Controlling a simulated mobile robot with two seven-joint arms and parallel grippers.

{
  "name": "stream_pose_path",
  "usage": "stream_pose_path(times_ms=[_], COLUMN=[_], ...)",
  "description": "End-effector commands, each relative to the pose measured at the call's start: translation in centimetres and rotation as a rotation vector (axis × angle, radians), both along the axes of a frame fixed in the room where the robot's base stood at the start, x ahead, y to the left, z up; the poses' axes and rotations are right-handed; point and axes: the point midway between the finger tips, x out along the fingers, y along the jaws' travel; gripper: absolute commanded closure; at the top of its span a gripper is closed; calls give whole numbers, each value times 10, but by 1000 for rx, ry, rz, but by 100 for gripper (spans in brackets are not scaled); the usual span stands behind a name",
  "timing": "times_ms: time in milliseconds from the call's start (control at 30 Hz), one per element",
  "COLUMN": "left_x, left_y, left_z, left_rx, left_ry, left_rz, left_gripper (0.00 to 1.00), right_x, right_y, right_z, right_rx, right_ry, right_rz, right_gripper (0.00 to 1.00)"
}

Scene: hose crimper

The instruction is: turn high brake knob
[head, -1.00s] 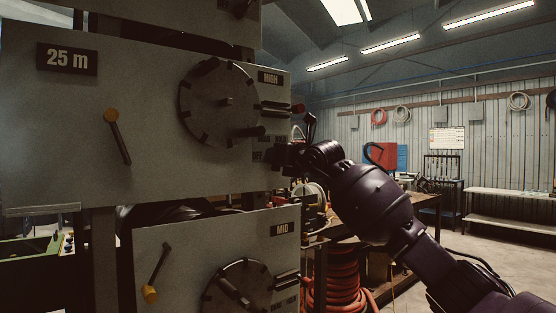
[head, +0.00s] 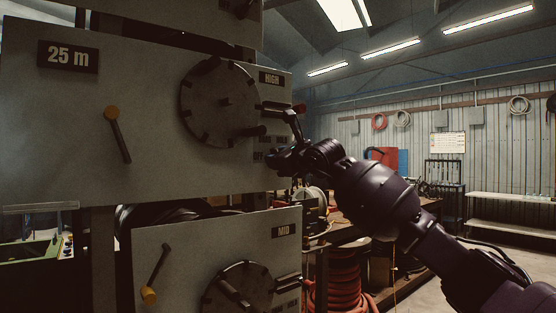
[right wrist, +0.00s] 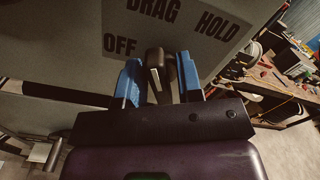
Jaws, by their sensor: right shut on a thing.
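The HIGH panel (head: 160,165) carries a round dark dial and OFF, DRAG and HOLD labels, which show large in the right wrist view. The brake knob (right wrist: 154,60), a dark pointer-shaped handle, stands below these labels, between the blue fingers of my right gripper (right wrist: 157,85). The gripper is shut on it. The knob's tip points up, between OFF and DRAG in the picture; its exact setting is hard to tell. In the head view my right gripper (head: 280,161) is at the panel's lower right edge and hides the knob. My left gripper is not in view.
A yellow-tipped lever (head: 117,134) and the large dial (head: 220,102) are left of my gripper. The MID panel (head: 180,240) sits below, with its own dial and lever. A bench and an orange hose coil (head: 342,280) stand behind my right arm.

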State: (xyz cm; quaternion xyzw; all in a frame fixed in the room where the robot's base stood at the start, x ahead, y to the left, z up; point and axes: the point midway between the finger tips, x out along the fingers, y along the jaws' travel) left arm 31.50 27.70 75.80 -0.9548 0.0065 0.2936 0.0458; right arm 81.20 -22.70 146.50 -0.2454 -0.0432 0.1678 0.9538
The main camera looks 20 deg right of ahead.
Motion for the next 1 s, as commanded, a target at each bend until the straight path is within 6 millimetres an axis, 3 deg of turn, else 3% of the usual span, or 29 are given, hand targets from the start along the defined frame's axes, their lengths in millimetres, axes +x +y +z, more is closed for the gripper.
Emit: stream_pose_path(times_ms=[500, 533, 567, 1000], left_x=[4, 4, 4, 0], left_y=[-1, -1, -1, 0], left_z=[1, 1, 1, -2], left_rx=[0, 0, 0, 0], left_ry=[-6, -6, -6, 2], left_rz=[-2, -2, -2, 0], left_gripper=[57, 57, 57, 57], right_x=[0, 0, 0, -6], right_y=[0, 0, 0, -3], right_z=[0, 0, 0, -1], right_rx=[-20, -19, -19, -20], right_ry=[-6, -6, -6, -7], right_rz=[0, 0, 0, 0], right_gripper=[90, 65, 61, 58])
